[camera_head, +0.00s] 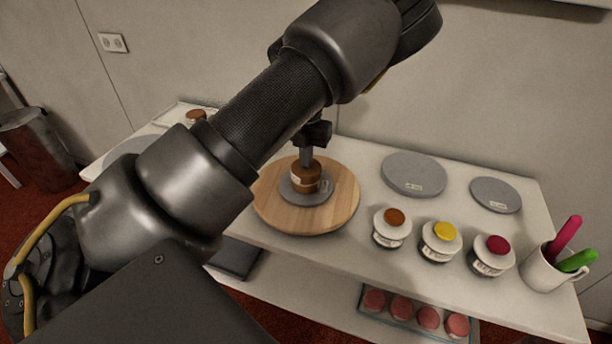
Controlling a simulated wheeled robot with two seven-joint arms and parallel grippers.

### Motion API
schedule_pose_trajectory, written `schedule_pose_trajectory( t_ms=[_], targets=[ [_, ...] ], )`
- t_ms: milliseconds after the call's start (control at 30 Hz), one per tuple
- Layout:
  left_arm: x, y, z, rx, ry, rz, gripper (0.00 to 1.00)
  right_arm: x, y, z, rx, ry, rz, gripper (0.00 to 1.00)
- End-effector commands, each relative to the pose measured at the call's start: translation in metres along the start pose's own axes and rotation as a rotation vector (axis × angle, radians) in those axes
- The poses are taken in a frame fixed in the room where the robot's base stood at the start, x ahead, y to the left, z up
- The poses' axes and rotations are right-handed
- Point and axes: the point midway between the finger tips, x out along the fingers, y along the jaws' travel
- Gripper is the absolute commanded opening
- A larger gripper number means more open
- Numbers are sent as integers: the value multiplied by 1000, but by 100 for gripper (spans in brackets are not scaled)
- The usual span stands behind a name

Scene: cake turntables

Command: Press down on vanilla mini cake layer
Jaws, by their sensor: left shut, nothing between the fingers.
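The mini cake layer (305,182) is a small stack with brown and pale bands. It sits on a small grey disc (308,197) near the middle of the round wooden turntable (338,208). My left gripper (306,160) is shut and points down right above the cake. Its fingertips are at the cake's top and seem to touch it. My left arm crosses the view from the lower left and hides part of the turntable's left side. My right gripper is not in view.
Three jars with an orange (394,217), a yellow (445,231) and a red (497,245) top stand right of the turntable. Two grey discs (414,173) (497,194) lie behind them. A white cup (541,270) with pink and green tools stands at the right edge.

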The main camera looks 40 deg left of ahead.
Motion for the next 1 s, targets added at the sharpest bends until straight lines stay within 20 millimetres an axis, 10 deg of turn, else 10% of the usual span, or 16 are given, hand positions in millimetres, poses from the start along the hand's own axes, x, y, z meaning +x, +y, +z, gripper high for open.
schedule_pose_trajectory(
  t_ms=[1000],
  targets=[
    [1,0,-1,0,3,0,0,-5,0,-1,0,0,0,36]
  ],
)
